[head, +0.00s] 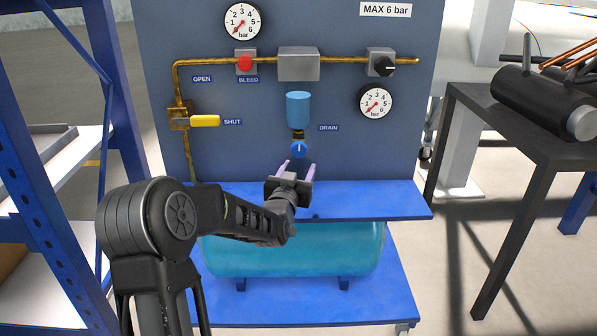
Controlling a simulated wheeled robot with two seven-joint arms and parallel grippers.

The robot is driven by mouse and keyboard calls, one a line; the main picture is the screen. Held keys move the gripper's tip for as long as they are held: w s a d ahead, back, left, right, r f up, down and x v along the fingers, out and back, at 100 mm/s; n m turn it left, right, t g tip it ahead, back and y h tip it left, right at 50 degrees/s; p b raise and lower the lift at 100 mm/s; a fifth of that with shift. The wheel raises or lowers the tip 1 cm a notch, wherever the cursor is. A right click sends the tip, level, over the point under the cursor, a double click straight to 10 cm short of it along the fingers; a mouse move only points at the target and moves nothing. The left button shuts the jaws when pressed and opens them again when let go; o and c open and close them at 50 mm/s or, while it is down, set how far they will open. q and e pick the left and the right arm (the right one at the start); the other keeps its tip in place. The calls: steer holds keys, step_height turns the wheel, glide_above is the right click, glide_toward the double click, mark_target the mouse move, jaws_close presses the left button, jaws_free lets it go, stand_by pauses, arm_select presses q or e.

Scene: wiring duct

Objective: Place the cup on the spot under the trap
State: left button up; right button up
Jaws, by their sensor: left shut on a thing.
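The trap (298,110) is a blue bowl on the panel, with a blue drain knob (299,149) below it. My left gripper (296,169) reaches in from the left, over the blue shelf and just below the knob. Its two pale purple fingers point toward the panel and are shut on the cup. The cup itself is hidden behind the gripper and cannot be made out. The spot under the trap is also hidden by the gripper and wrist. My right gripper is not in view.
The blue shelf (375,200) is clear to the right. A yellow shut-off handle (205,121), red bleed button (245,63) and two gauges are on the panel. A teal tank (330,252) lies below the shelf. A dark table (480,100) stands right, blue racking left.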

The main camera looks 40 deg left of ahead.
arm_select(q)
steer(key=shift+f+b, duration=0.25)
steer(key=shift+b, duration=0.05)
steer(key=o, duration=1.5)
steer(key=shift+r, duration=0.1)
steer(key=shift+r+p, duration=0.25)
steer(key=shift+p, duration=0.2)
steer(key=p+v, duration=0.1)
steer(key=v, duration=1)
steer(key=shift+s+p, duration=0.2)
steer(key=shift+p, duration=0.15)
steer(key=shift+s+d+f, duration=0.15)
steer(key=shift+s, duration=0.1)
